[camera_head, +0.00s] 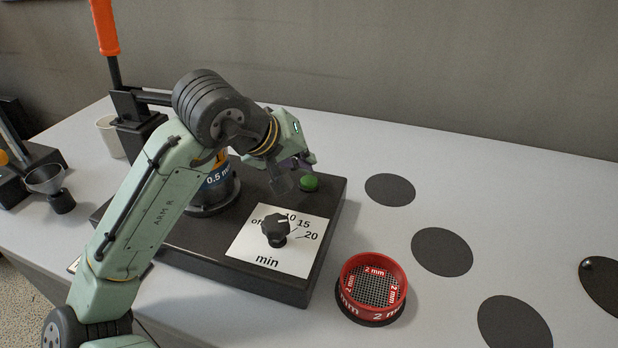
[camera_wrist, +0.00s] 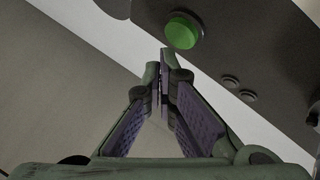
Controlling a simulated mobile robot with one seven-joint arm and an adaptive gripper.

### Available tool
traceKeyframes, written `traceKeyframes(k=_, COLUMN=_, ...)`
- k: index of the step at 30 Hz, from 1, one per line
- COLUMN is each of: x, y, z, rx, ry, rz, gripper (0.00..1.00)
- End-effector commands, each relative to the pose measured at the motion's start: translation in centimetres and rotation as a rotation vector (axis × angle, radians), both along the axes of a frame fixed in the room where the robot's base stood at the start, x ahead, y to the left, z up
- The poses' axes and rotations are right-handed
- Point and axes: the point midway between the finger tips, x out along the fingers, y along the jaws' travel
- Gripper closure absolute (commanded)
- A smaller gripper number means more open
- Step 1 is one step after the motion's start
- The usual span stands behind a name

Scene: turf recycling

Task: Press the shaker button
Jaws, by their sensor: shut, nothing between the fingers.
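The green shaker button (camera_head: 309,183) sits on top of the dark shaker base (camera_head: 325,215), near its back right corner. My gripper (camera_head: 304,162) is above and just behind the button, with its fingers pointing down. In the wrist view, the green button (camera_wrist: 183,31) lies just beyond the tips of my gripper (camera_wrist: 164,57). The fingers are shut with nothing between them. I cannot tell whether they touch the button, but a small gap seems to show. A black timer knob (camera_head: 275,229) stands on a white dial plate marked in minutes, in front of the button.
A red 2 mm sieve (camera_head: 372,287) stands right of the shaker. Several dark round discs (camera_head: 442,252) lie on the right of the table. An orange-handled lever press (camera_head: 105,30) stands at the left.

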Motion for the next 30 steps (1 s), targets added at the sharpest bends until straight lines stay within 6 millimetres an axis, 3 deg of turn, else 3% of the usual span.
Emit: traceKeyframes(k=30, x=0.0, y=-0.1, z=-1.1, rx=-0.001, ry=0.001, rz=-0.002, gripper=1.00)
